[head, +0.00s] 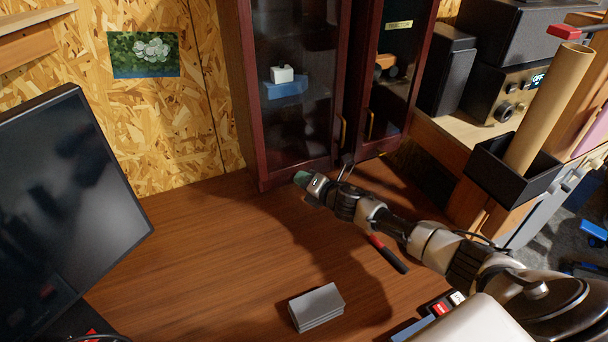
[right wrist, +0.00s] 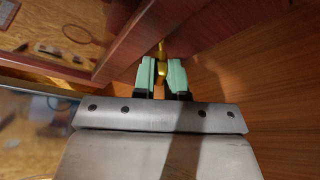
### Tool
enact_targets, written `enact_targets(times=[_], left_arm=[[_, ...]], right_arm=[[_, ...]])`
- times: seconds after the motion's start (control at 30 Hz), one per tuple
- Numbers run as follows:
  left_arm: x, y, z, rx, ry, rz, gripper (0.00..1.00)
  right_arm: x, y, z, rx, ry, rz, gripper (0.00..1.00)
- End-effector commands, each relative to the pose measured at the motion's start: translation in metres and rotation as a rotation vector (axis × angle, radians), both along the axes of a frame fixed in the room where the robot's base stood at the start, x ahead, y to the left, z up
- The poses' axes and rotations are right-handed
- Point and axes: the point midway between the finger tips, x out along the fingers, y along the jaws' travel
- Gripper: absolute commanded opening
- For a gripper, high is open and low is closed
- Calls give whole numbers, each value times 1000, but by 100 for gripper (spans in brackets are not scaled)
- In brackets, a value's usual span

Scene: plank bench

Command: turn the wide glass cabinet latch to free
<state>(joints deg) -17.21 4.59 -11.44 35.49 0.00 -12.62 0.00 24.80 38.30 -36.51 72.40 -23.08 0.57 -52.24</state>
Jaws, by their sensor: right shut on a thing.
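The glass cabinet (head: 251,100) has dark red wooden frames and stands at the back of the bench. Brass handles (head: 370,125) show on its doors in the head view. My right gripper (head: 302,178) reaches in from the right to the cabinet's lower front edge. In the right wrist view its green fingertips (right wrist: 164,76) are shut on a small brass latch (right wrist: 161,48) beside the dark red wood. The latch is partly hidden between the fingertips, so I cannot tell its exact angle. In the head view the gripper hides it. My left gripper is not in view.
A monitor (head: 70,205) stands at the left. A grey stack (head: 317,306) and a red-and-black tool (head: 388,254) lie on the bench (head: 210,250). A black box with a cardboard tube (head: 548,108) is at the right. The bench's middle is mostly clear.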

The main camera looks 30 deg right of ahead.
Motion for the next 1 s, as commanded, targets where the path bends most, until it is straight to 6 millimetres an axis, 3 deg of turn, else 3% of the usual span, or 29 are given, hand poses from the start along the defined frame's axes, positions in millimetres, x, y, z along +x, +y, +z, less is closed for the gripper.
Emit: enact_targets(times=[0.03, 0.6, 1.0], left_arm=[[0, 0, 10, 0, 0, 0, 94], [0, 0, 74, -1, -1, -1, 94], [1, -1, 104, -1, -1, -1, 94]], right_arm=[[0, 0, 4, -47, 5, 1, 0], [0, 2, 6, -585, 35, 1, 0], [0, 3, 3, -881, 53, 1, 0]])
